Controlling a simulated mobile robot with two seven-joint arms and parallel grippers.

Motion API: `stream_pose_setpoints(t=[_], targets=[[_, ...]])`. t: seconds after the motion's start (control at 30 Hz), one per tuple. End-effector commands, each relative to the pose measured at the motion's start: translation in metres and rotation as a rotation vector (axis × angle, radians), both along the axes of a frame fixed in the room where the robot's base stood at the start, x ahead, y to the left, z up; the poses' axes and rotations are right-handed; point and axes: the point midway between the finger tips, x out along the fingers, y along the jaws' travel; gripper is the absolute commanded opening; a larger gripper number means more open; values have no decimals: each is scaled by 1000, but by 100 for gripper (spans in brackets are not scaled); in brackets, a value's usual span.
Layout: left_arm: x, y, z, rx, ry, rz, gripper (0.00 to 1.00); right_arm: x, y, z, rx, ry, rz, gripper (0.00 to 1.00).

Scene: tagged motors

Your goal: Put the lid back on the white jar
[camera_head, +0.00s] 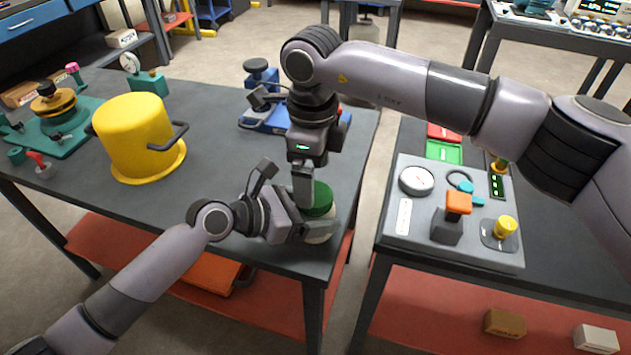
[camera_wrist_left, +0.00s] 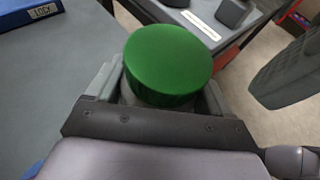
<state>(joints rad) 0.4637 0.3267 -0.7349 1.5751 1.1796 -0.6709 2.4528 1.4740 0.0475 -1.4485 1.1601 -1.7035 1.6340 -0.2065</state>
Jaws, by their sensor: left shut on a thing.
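The white jar (camera_head: 321,236) stands near the front right corner of the left table, mostly hidden by my grippers. The green lid (camera_head: 323,199) is at the top of the jar; in the left wrist view the lid (camera_wrist_left: 168,62) covers the jar's mouth and looks about level, but I cannot tell if it is fully seated. My left gripper (camera_head: 309,230) is shut on the jar's body, one finger on each side below the lid. My right gripper (camera_head: 303,197) points down from above at the lid's left side; its finger gap is not visible.
A blue device (camera_head: 268,117) is behind the jar. Across a gap, the right table holds a grey panel (camera_head: 425,225) with knobs and a gauge.

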Motion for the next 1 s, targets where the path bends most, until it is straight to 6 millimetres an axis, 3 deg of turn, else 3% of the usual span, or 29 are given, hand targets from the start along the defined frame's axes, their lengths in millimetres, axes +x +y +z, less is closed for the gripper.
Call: stream_pose_setpoints(t=[0.27,0.3,0.33,0.53,1.0], targets=[[0,0,0,0,0,0,0,1,-2,7,-5,0,-4,91],[0,0,0,0,0,0,0,1,-2,7,-5,-1,-4,88],[0,0,0,0,0,0,0,1,-3,6,-5,-1,-4,78],[0,0,0,0,0,0,0,2,-3,9,-6,-1,75,77],[0,0,0,-1,0,0,0,2,-3,31,-6,-3,777,77]])
